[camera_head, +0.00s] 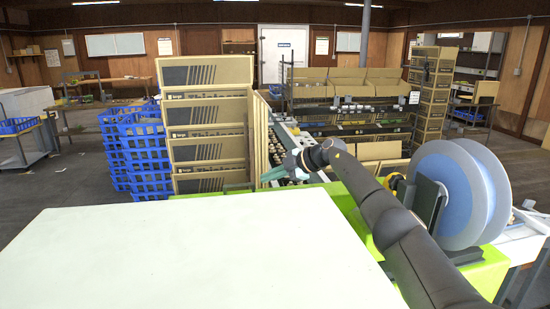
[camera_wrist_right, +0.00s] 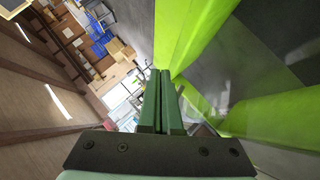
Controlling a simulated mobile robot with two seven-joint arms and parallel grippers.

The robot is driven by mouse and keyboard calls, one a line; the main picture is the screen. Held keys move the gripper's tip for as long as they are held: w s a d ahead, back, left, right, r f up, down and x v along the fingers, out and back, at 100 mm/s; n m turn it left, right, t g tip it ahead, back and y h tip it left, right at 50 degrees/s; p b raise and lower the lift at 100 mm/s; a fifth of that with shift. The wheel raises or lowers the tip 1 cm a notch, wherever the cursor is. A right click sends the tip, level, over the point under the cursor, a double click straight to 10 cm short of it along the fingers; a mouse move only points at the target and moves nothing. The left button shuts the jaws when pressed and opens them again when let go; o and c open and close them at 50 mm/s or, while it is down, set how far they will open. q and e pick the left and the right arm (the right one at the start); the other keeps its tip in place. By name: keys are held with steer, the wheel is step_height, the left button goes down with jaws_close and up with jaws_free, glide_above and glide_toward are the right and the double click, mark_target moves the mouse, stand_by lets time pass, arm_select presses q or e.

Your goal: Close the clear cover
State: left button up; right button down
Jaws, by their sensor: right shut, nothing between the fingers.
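A large flat pale panel (camera_head: 190,255) fills the front of the head view, beside a bright green machine frame (camera_head: 345,200). I cannot tell whether this panel is the clear cover; no part is plainly see-through there. My right gripper (camera_head: 272,174) has teal fingers and is beyond the panel's far right edge, pointing left. In the right wrist view its two green fingers (camera_wrist_right: 160,75) lie together, shut and empty. Bright green frame parts (camera_wrist_right: 190,35) are close to the fingers in that view. My left gripper is not in view.
A large blue-grey film reel (camera_head: 450,195) stands at the right on the green machine. Stacked cardboard boxes (camera_head: 208,120) and blue crates (camera_head: 140,150) stand behind the panel at left. A conveyor (camera_head: 300,150) with small round items lies beyond the gripper.

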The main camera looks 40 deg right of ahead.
mark_target(274, 184)
steer(key=shift+w+d+f+b, duration=0.15)
steer(key=shift+w+f+b, duration=0.05)
steer(key=shift+f, duration=0.45)
steer(key=shift+w+d+f+b, duration=0.1)
steer(key=shift+w+f+b, duration=0.15)
steer(key=shift+f, duration=0.45)
steer(key=shift+w+d+f+b, duration=0.15)
steer(key=shift+w+f+b, duration=0.05)
steer(key=shift+f, duration=0.45)
